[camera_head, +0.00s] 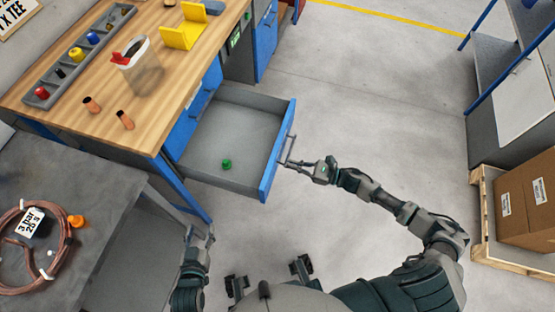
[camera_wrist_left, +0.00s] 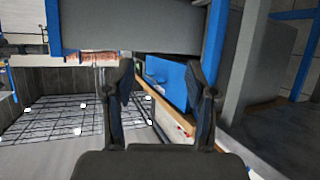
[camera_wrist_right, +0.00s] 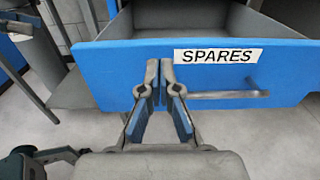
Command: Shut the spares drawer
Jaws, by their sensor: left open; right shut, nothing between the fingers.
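The spares drawer (camera_head: 225,135) is pulled well out from under the wooden workbench, with a small green object (camera_head: 227,164) on its floor. Its blue front also fills the top of the right wrist view (camera_wrist_right: 110,75), with a "SPARES" label (camera_wrist_right: 218,56) and a grey bar handle (camera_wrist_right: 225,94). My right gripper (camera_head: 290,162) is shut and empty, its tips at the drawer front, left of the label in the right wrist view; whether they touch is unclear. My left gripper (camera_head: 201,236) is open and empty, low beside the bench leg.
The workbench (camera_head: 185,85) carries a grey parts tray (camera_head: 48,92), a yellow holder (camera_head: 180,37), a clear container (camera_head: 140,70) and copper fittings (camera_head: 92,104). A grey table (camera_head: 100,165) with coiled copper tube (camera_head: 60,262) stands at left. Boxes on a pallet (camera_head: 515,205) are at right. The floor between is clear.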

